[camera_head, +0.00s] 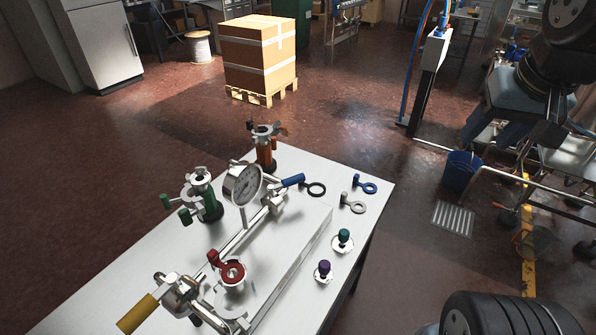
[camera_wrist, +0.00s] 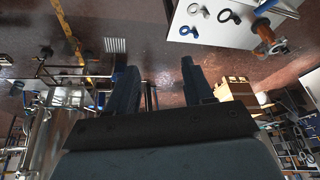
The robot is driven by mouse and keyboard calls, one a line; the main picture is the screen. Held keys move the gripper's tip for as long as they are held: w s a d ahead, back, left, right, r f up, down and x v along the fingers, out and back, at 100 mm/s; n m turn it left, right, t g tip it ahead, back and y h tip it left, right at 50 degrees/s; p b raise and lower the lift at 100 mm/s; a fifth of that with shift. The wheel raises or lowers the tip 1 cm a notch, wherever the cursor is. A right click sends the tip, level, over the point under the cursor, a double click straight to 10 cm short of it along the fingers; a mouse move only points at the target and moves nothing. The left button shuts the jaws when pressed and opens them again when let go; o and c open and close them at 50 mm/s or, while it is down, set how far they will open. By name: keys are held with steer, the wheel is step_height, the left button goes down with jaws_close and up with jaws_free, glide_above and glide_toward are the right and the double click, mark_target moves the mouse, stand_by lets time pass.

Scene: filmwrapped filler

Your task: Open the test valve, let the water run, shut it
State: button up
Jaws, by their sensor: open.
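The white table (camera_head: 120,255) carries a metal pipe run with a round pressure gauge (camera_head: 242,185). A blue-handled lever (camera_head: 292,181) sits on the pipe beside the gauge, and a yellow-handled lever (camera_head: 138,313) is at the near end. A red-handled valve (camera_head: 232,272) stands between them. I cannot tell which of these is the test valve, and no running water shows. My gripper (camera_wrist: 158,82) is open and empty in the wrist view, its fingers wide apart, away from the table, whose corner (camera_wrist: 205,30) shows at the top right.
A green-handled fitting (camera_head: 205,200) and an orange-bodied one (camera_head: 265,145) stand along the table's left side. Ring tags and two knobs (camera_head: 343,238) lie on its right. A blue bucket (camera_head: 459,172) and floor grate (camera_head: 453,218) are to the right. A boxed pallet (camera_head: 260,60) stands behind.

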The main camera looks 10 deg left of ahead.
steer(key=w+a+f+m+g+y, duration=0.1)
steer(key=w+a+f+g+y, duration=0.1)
steer(key=w+a+f+g, duration=0.5)
steer(key=m+g+y, duration=0.7)
steer(key=g+y, duration=0.2)
steer(key=y, duration=0.3)
glide_toward(293, 181)
steer(key=x, duration=0.6)
steer(key=f+x, duration=0.1)
steer(key=x, duration=0.2)
steer(key=shift+w+a, duration=0.2)
steer(key=shift+a, duration=0.3)
jaws_close()
